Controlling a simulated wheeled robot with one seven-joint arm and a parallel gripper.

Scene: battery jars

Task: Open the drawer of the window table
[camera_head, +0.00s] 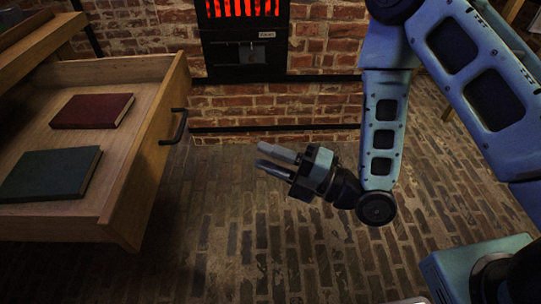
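A wooden drawer (130,165) stands pulled well out at the left, its inside visible from above. A dark bar handle (178,127) is on its front panel. A red book (92,111) and a dark green book (50,173) lie flat inside it. The table (40,45) that it slides from shows only in part at the upper left. My gripper (269,157) is to the right of the drawer, apart from the handle, and points left. Its two fingers look close together with no object visible between them; whether they are fully shut is unclear.
A brick wall (330,40) stands behind, with a black heater (243,35) glowing red. The brick floor (235,225) between the drawer and my arm is clear. Part of a wooden piece of furniture (512,8) shows at the upper right.

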